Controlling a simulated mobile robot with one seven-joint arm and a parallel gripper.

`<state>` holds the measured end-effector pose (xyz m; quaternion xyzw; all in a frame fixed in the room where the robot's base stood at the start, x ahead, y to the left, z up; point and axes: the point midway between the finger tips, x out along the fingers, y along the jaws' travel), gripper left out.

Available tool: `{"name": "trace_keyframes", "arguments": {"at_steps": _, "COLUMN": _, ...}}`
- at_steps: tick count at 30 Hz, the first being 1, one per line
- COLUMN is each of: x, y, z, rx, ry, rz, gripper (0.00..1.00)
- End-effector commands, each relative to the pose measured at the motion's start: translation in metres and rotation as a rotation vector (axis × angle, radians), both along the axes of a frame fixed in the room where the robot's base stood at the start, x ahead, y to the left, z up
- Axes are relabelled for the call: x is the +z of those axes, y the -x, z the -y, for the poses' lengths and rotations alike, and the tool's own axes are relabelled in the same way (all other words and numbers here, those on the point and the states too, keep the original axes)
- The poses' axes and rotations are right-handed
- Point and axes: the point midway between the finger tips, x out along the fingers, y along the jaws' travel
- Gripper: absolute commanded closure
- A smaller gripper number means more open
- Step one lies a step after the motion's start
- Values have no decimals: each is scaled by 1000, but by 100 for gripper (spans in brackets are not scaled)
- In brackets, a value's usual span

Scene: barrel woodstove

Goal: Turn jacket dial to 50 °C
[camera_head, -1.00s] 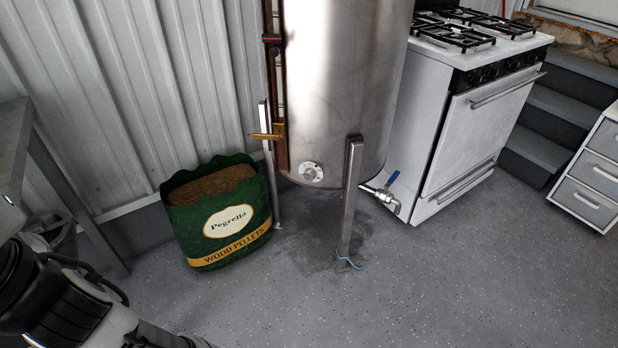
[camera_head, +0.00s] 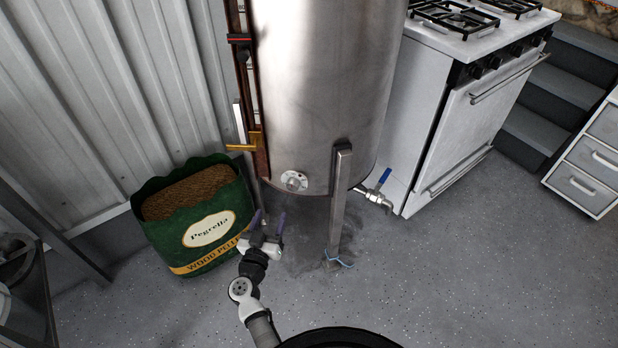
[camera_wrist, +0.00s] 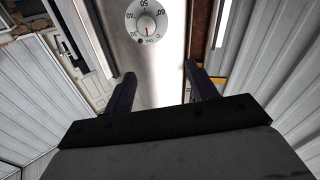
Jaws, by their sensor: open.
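The jacket dial (camera_head: 294,181) is a small round white dial with a grey knob, low on the front of the steel tank (camera_head: 322,90). In the wrist view the dial (camera_wrist: 148,18) shows at the top, with numbers around its rim and a short red mark below its centre. My gripper (camera_head: 268,220) is open and empty, below and left of the dial in the head view. In the wrist view its two dark fingers (camera_wrist: 160,70) are spread, apart from the dial.
A green wood pellet bag (camera_head: 187,256) stands left of my gripper. A tank leg (camera_head: 340,205) stands right of the dial, with a blue-handled valve (camera_head: 380,185) beyond it. A yellow-handled fitting (camera_head: 243,147) is up and left. A white stove (camera_head: 440,130) stands right; the floor in front is clear.

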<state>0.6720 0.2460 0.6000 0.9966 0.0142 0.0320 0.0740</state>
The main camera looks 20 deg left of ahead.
Motion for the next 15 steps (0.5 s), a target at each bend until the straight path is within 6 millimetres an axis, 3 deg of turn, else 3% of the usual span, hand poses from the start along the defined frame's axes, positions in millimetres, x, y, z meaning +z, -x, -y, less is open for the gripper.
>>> {"name": "trace_keyframes", "arguments": {"at_steps": 3, "x": -25, "y": 4, "z": 14, "rx": -31, "ry": 43, "rz": -58, "gripper": 43}}
{"name": "trace_keyframes", "arguments": {"at_steps": 7, "x": -29, "y": -4, "z": 16, "rx": -37, "ry": 52, "rz": -65, "gripper": 43}}
{"name": "trace_keyframes", "arguments": {"at_steps": 15, "x": -28, "y": -56, "z": 15, "rx": -37, "ry": 48, "rz": -61, "gripper": 43}}
